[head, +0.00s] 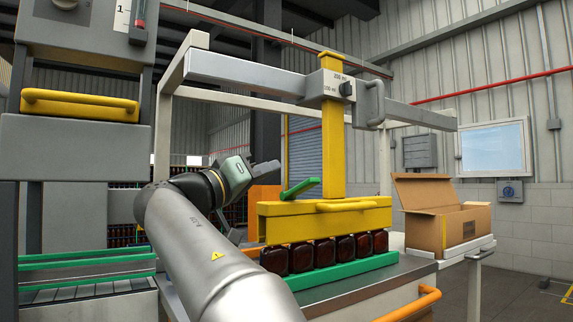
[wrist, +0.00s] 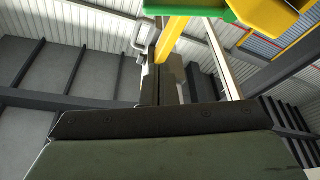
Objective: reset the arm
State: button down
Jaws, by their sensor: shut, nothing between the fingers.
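My arm reaches up from the bottom of the head view. My gripper (head: 266,168) is raised in front of the grey frame, left of the yellow column (head: 334,150) and above the level of the yellow clamp head (head: 325,220). In the wrist view my gripper (wrist: 168,84) has its dark fingers together with nothing between them. A green lever (head: 300,187) stands on the clamp head; green and yellow parts also show at the wrist view's top right. A row of several dark amber bottles (head: 322,252) stands right under the clamp head.
A green rail (head: 345,272) runs in front of the bottles. An open cardboard box (head: 468,228) stands on a white surface at right. A grey crossbeam (head: 250,75) spans above. A grey machine with a yellow handle (head: 78,104) and a conveyor (head: 85,285) are at left.

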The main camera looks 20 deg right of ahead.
jog(key=s+d+f+n+g+y+p, duration=0.25)
jog(key=f+n+y+p, duration=0.2)
jog(key=f+p, duration=0.35)
jog(key=s+d+f+n+g+y+p, duration=0.1)
jog(key=s+f+n+y+p, duration=0.25)
jog(key=f+y+p, duration=0.4)
jog(key=s+a+f+g+y+p, duration=0.2)
jog(key=s+f+p, duration=0.4)
jog(key=s, duration=0.4)
jog(key=s+a+f+g+y+p, duration=0.2)
jog(key=s+a+f+y+p, duration=0.3)
jog(key=s+f, duration=0.3)
jog(key=s+p, duration=0.1)
jog(key=s, duration=0.2)
jog(key=shift+s+a+f+y, duration=0.2)
jog(key=shift+a+f+y, duration=0.05)
jog(key=shift+y, duration=0.15)
